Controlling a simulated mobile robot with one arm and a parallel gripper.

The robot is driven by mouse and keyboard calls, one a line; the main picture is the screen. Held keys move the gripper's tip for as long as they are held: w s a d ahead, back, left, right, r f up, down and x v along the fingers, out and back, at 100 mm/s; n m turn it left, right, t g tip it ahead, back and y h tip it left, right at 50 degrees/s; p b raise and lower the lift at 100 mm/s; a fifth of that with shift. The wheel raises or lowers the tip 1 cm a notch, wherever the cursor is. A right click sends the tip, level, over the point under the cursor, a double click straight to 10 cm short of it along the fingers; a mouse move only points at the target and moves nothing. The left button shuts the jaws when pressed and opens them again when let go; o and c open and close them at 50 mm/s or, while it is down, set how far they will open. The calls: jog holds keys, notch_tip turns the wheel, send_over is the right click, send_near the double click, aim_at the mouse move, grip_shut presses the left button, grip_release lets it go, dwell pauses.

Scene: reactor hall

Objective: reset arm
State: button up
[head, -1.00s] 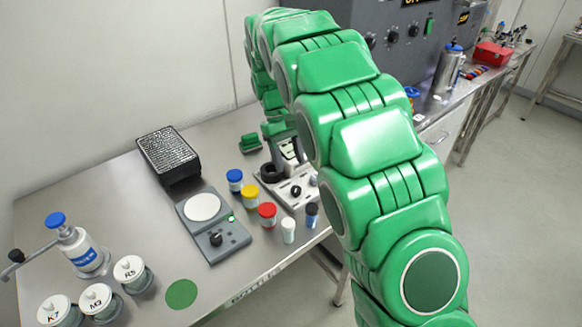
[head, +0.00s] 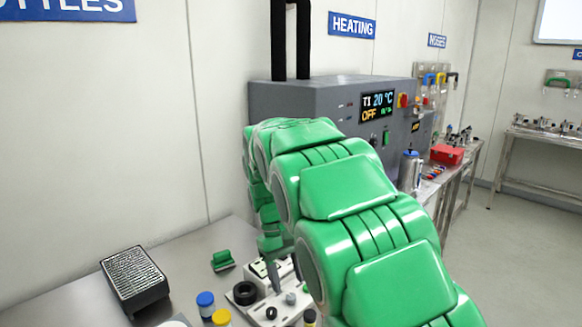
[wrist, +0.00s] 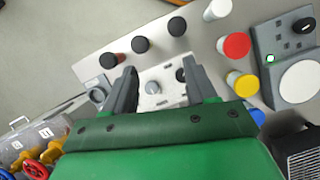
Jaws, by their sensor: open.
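My green arm rises across the head view and bends down to the bench at the left. My gripper (wrist: 160,72) is open and empty in the wrist view, its two dark fingers apart and pointing down over a white plate (wrist: 103,63). A grey round knob (wrist: 152,87) on the plate shows between the fingers, and I cannot tell its distance from them.
Blue (head: 205,300), yellow (wrist: 243,84) and red (wrist: 237,45) capped jars stand beside the plate, near a grey scale (wrist: 270,45). A black gridded block (head: 135,275) sits at left. A grey heating cabinet (head: 300,100) stands behind my arm. Open floor (head: 500,250) lies at right.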

jog(key=s+d+r+m, duration=0.2)
jog(key=s+d+r, duration=0.2)
jog(key=s+d, duration=0.45)
jog(key=s+d+f+m, duration=0.1)
jog(key=s+d, duration=0.1)
jog(key=s, duration=0.6)
jog(key=s+d+m+t+y, duration=0.1)
jog(key=s+d, duration=0.2)
jog(key=s, duration=0.6)
jog(key=s+d+f+m+y, duration=0.1)
jog(key=s+d+m, duration=0.1)
jog(key=s, duration=0.6)
jog(key=shift+s+d+f, duration=0.3)
jog(key=shift+s+f, duration=0.05)
